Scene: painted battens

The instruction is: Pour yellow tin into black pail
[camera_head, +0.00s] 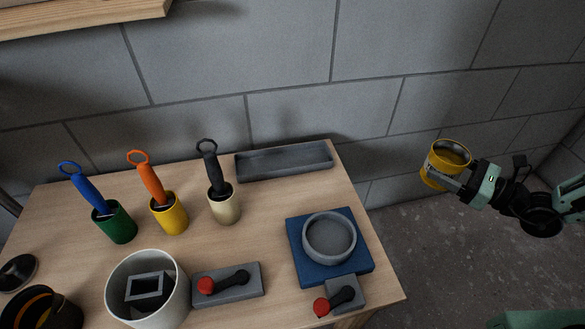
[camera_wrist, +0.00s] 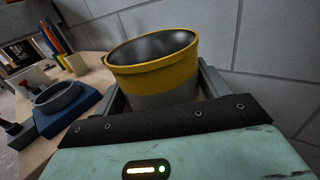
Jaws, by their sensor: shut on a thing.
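The yellow tin (camera_head: 435,174) is held by my gripper (camera_head: 452,178) in the air to the right of the table, above the concrete floor. Its open mouth faces up and looks slightly tilted. In the wrist view, the tin (camera_wrist: 150,80) sits between my gripper's fingers (camera_wrist: 160,95), with a yellow upper part, a grey lower part and a dark inside. I cannot tell what it contains. A black pail (camera_head: 72,311) stands at the table's near left corner, cut off by the picture's bottom edge, with some orange showing inside. My gripper is far from it.
On the wooden table (camera_head: 75,245) are a white bucket (camera_head: 170,308) with a grey square frame inside, green, yellow and cream handle holders, a grey tray (camera_head: 285,160), a grey dish (camera_head: 330,252) on a blue block, and two red-knobbed levers. A block wall stands behind.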

